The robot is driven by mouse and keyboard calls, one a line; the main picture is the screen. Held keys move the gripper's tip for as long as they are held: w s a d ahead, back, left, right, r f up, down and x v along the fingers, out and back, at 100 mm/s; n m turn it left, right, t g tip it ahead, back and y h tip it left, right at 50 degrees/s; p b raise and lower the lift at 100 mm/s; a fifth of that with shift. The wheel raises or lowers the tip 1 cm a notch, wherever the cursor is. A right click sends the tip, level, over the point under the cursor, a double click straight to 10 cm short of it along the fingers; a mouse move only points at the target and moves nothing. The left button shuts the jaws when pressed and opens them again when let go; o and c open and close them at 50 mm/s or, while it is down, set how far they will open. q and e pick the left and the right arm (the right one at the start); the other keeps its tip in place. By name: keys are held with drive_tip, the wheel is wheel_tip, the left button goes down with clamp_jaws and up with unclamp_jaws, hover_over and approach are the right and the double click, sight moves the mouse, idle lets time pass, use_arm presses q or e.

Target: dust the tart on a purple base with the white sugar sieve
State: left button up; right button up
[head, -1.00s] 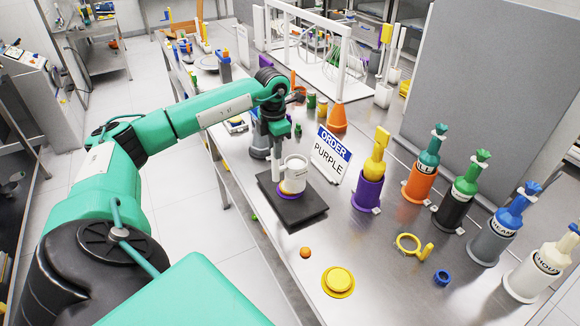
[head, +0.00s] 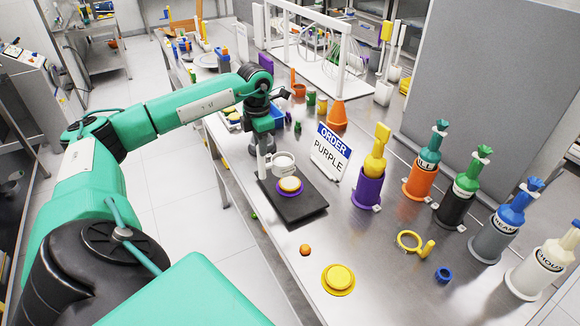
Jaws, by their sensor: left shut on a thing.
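The tart (head: 290,184) has a pale top and sits on a purple base (head: 288,192) on a dark square board (head: 305,207). The white sugar sieve (head: 284,162) is just behind the tart and looks raised above the board. My left gripper (head: 266,148) is shut on the sieve, at its white handle side, to the left of the cup; its fingertips are small and partly hidden. An order sign (head: 330,152) reading "PURPLE" stands right of the tart. My right gripper is out of view.
Bottles in coloured holders, among them a purple holder (head: 367,190) and an orange holder (head: 420,182), line the right side. A yellow round piece (head: 338,280), a small orange ball (head: 305,249) and a yellow ring (head: 408,241) lie in front.

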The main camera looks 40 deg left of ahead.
use_arm(q)
drive_tip(key=shift+r, duration=0.1)
idle(0.3)
drive_tip(key=shift+r+p, duration=1)
drive_tip(key=shift+r, duration=0.45)
